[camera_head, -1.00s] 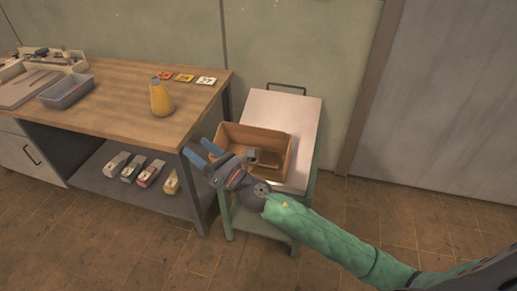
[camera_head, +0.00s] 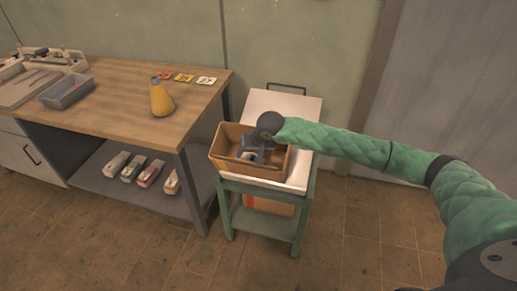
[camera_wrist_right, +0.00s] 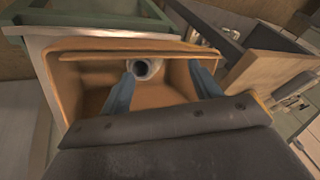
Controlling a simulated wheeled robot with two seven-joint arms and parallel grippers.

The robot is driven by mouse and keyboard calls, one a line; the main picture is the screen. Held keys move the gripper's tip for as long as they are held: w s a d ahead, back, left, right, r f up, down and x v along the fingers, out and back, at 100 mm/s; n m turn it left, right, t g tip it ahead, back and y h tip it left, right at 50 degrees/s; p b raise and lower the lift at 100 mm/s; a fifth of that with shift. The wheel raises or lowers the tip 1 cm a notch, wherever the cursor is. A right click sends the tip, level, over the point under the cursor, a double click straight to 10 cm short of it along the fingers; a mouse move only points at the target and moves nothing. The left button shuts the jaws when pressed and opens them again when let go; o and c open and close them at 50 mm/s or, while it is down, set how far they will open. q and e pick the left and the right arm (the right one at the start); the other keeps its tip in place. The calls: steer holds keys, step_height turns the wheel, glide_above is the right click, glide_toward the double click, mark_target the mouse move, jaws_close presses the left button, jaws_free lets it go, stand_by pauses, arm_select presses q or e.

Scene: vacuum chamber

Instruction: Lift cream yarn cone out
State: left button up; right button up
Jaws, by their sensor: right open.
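An orange-brown open bin (camera_head: 228,165) stands on the cart; it also shows in the wrist view (camera_wrist_right: 85,80). My right gripper (camera_head: 247,156) reaches down into the bin, its blue fingers partly hidden by the wrist. In the wrist view the right gripper (camera_wrist_right: 162,72) is open, with the fingers apart. A pale round cone top with a dark hole, apparently the cream yarn cone (camera_wrist_right: 143,67), is in the bin near the left finger, between the two fingers. I cannot tell if a finger touches it. My left gripper is not in view.
The bin walls are close around the gripper. The cart (camera_head: 285,103) has a white top with bare room behind the bin. To the left, a wooden table (camera_head: 120,110) holds a yellow cone (camera_head: 160,100), a grey tray (camera_head: 67,93) and small cards (camera_head: 185,78).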

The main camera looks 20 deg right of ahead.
mark_target(254, 157)
steer(key=shift+h, duration=0.6)
steer(key=w+d+f+p, duration=0.1)
steer(key=w+f+p, duration=0.1)
steer(key=f, duration=0.1)
steer(key=w+d+f, duration=0.1)
steer(key=shift+w+d+f+p, duration=0.2)
steer(key=shift+d+f+p, duration=0.1)
steer(key=shift+f+p, duration=0.1)
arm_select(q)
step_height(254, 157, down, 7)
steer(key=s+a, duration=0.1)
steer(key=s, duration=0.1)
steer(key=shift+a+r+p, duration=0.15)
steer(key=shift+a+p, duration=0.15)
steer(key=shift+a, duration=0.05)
arm_select(e)
steer(key=shift+w+a+f+n, duration=0.1)
steer(key=shift+w+f+n, duration=0.1)
steer(key=shift+f, duration=0.3)
steer(key=shift+w+f+n, duration=0.1)
steer(key=shift+w+f, duration=0.1)
steer(key=shift+f, duration=0.3)
